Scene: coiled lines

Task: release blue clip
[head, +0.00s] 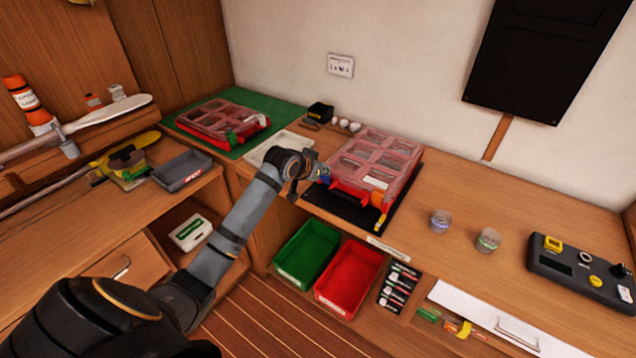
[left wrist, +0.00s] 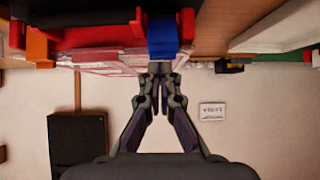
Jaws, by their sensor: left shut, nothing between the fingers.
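A red case (head: 350,190) with a clear compartmented lid (head: 376,155) lies on a black mat (head: 345,209) on the wooden counter. The blue clip (head: 326,179) is at the left end of its front side, partly hidden by my left gripper (head: 319,173). In the left wrist view, which is upside down, the blue clip (left wrist: 162,36) is just above my left fingertips (left wrist: 160,68). The fingers are shut together with nothing between them. I cannot tell whether they touch the clip. An orange clip (head: 378,199) is at the right end of the front. My right gripper is not in view.
A second red case (head: 222,120) lies on a green mat (head: 273,112) at the back left. Green (head: 307,253) and red (head: 349,277) bins sit below the counter's front edge. Two small clear jars (head: 440,221) stand to the right, with open counter around them.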

